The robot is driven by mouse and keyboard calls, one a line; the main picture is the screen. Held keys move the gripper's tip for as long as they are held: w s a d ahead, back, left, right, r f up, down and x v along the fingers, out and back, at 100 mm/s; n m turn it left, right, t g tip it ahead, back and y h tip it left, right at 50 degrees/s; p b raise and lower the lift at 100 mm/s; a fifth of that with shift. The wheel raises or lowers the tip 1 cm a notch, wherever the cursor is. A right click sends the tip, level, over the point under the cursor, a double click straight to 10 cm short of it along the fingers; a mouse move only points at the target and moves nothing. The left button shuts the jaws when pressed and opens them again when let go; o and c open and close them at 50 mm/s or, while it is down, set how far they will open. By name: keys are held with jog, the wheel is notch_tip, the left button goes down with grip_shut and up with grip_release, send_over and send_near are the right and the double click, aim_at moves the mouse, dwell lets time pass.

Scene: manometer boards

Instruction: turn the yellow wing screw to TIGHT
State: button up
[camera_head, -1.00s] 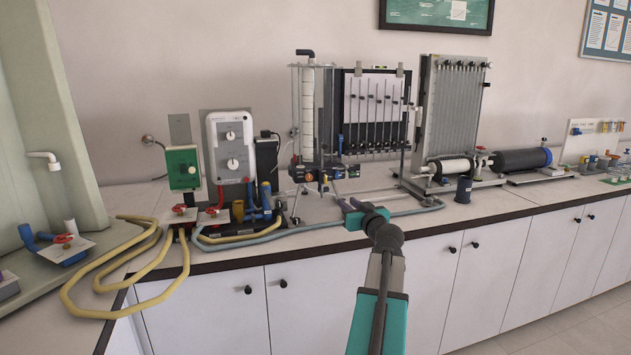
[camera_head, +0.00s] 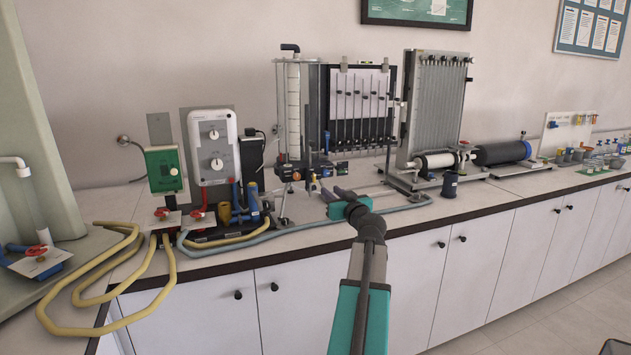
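I cannot make out a yellow wing screw for certain; at this distance the small fittings are too small to tell. The manometer board (camera_head: 358,108) with several thin tubes stands against the wall, with a small yellow-green piece (camera_head: 366,60) at its top. A clear column apparatus (camera_head: 292,110) stands left of it, with small dark, blue and orange fittings (camera_head: 287,174) at its foot. My gripper (camera_head: 329,194) is over the front of the worktop, just right of those fittings. Its two dark fingers look apart, with nothing visible between them.
A large ribbed tube panel (camera_head: 436,105) stands to the right. A dark blue cup (camera_head: 450,184) is near the front edge. A pale hose (camera_head: 400,207) lies along the front, and yellow hoses (camera_head: 90,298) loop at left. Worktop is bare right of the cup (camera_head: 490,192).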

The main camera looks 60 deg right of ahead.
aim_at(315, 178)
jog(key=shift+p+x, duration=1.5)
jog(key=shift+x, duration=5.2)
grip_shut()
